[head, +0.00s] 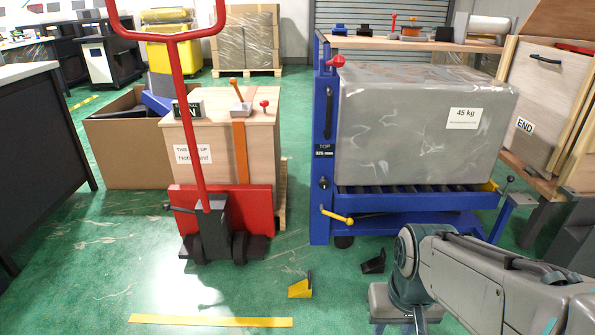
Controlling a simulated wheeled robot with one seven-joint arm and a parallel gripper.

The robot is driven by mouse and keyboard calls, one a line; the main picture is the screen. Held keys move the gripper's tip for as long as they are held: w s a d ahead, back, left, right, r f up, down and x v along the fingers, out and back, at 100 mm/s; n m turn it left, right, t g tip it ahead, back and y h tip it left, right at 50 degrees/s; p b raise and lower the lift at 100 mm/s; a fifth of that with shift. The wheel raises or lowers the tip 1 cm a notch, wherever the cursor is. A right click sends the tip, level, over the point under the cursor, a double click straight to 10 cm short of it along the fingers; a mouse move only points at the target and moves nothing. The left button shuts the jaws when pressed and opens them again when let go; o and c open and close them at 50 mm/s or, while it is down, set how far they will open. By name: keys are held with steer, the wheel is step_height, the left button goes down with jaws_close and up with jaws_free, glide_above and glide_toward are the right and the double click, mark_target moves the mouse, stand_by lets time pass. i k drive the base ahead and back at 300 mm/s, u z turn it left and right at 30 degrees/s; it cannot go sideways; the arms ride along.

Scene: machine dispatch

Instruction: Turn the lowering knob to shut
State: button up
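A blue lift trolley (321,120) stands right of centre. A small dark knob (323,183) sits on its upright below a "TOP" label. A yellow-handled lever (338,216) sticks out low on the same upright, and a red knob (336,61) is at its top. I cannot tell for sure which is the lowering knob. My arm reaches in from the lower right. My gripper (400,303) appears to hang below its wrist, apart from the trolley and nearer to me; its fingertips are not clear.
A grey wrapped 45 kg block (400,130) rests on the trolley's rollers. A red pallet truck (225,208) stands left by a wooden crate (262,150). A yellow wedge (300,288) and a black wedge (374,262) lie on the floor. The front-left floor is mostly clear.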

mark_target(324, 183)
steer(key=u, duration=0.4)
steer(key=i, duration=0.95)
steer(key=z, duration=0.8)
